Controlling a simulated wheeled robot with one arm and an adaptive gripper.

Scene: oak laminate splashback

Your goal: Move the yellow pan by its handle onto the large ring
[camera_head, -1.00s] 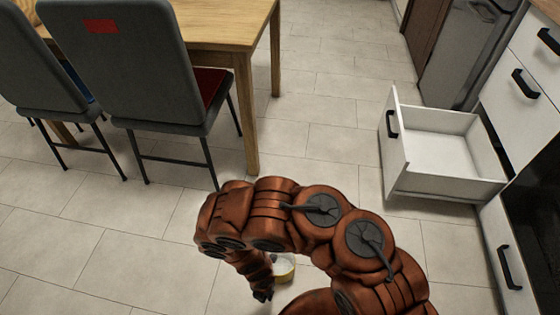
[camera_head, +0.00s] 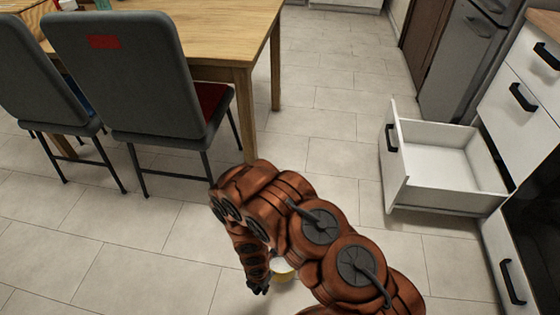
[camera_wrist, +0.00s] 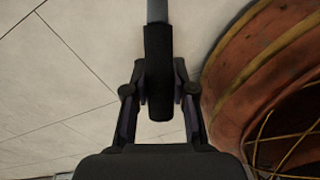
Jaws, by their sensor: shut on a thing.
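The yellow pan (camera_head: 283,272) shows only in part in the head view, low over the floor, with a yellow side and a pale inside. My arm covers the rest of it. My gripper (camera_head: 259,284) is just left of the pan, at the lower end of my arm. In the wrist view my gripper (camera_wrist: 159,105) is shut on the pan's black handle (camera_wrist: 157,55), one finger on each side. A grey shaft runs on from the handle past the top edge. The pan's bowl is outside the wrist view. The large ring is in neither view.
An open, empty white drawer (camera_head: 397,178) juts out at the right from the white cabinets (camera_head: 511,240). A wooden table (camera_head: 222,30) and grey chairs (camera_head: 122,70) stand at the upper left. The tiled floor (camera_head: 330,165) between them is clear.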

